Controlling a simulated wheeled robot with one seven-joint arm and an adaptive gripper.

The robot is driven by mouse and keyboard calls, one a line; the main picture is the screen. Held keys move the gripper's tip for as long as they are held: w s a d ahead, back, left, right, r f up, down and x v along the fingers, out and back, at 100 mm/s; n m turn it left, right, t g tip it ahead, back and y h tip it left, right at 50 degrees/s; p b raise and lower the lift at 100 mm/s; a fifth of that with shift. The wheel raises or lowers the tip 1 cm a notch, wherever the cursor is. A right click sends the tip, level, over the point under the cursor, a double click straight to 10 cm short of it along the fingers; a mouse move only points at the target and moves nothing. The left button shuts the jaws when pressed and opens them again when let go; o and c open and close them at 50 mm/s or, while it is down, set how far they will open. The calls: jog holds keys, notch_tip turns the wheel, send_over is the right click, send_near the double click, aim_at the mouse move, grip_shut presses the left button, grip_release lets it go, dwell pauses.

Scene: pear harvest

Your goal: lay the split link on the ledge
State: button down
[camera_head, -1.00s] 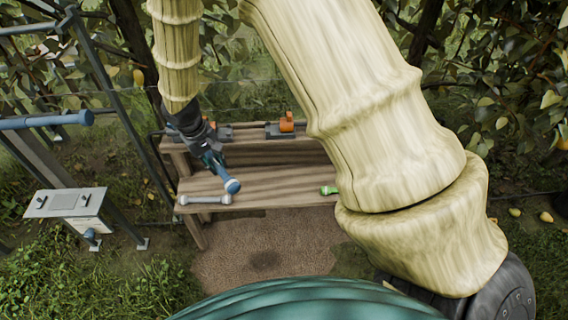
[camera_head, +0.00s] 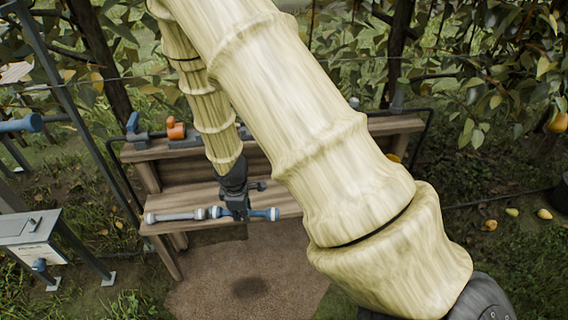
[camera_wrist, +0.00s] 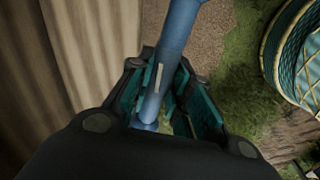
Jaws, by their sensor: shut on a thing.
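My gripper (camera_head: 238,210) is shut on a blue bar-like link with rounded ends (camera_head: 260,213), which I take to be the split link. In the wrist view the blue link (camera_wrist: 176,35) runs between the teal-lined fingers of my gripper (camera_wrist: 163,82). In the head view the link lies roughly level across the front of the lower wooden ledge (camera_head: 183,196). I cannot tell whether it touches the ledge. Its left end is close to a grey link (camera_head: 176,216) lying along the ledge's front edge.
A raised back shelf carries an orange fitting (camera_head: 175,131) and a blue-handled fitting (camera_head: 132,123). A grey box on a stand (camera_head: 30,240) is at the left. My arm hides the right part of the ledge. Bare ground (camera_head: 245,275) lies in front.

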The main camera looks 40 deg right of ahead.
notch_tip(320, 180, down, 5)
jog(key=s+d+n+b, duration=0.2)
jog(key=d+b, duration=0.1)
jog(key=b, duration=0.1)
send_over(257, 197)
jog(key=shift+s+a+f, duration=0.15)
jog(key=shift+s+f, duration=0.05)
jog(key=shift+f, duration=0.2)
jog(key=shift+s+a+f, duration=0.15)
jog(key=shift+f, duration=0.25)
jog(key=shift+f+b, duration=0.65)
jog(key=shift+f, duration=1.05)
jog(key=shift+f, duration=0.1)
jog(key=c, duration=1.3)
grip_release()
